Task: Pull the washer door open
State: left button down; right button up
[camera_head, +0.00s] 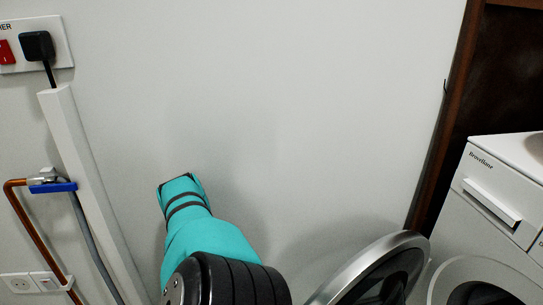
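The white washer (485,215) stands at the right and is cut off by the picture edge. Its round door (375,272), with a silver rim and dark glass, stands swung out to the left of the washer front. The round opening's pale ring (470,268) shows uncovered at the lower right. The lower parts of the door and opening are cut off. A teal and black part of my arm rises from the bottom middle, left of the door and apart from it in the picture. No gripper fingers show, so I see neither gripper.
A pale wall fills the middle. At the left are a black plug (37,46), white trunking (90,180), a copper pipe (25,215) with a blue valve handle (52,187), and a lower socket (20,284). A dark brown wooden frame (446,115) borders the washer.

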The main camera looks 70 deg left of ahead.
pick_arm(q)
jog(key=c, duration=2)
grip_release()
jog(key=shift+s+d+f, duration=0.1)
jog(key=shift+s+d, duration=0.05)
jog(key=shift+s, duration=0.25)
jog(key=o, duration=0.7)
jog(key=shift+o, duration=0.4)
jog(key=shift+w, duration=0.1)
pick_arm(e)
jog(key=shift+s, duration=0.1)
pick_arm(q)
jog(key=shift+w, duration=0.1)
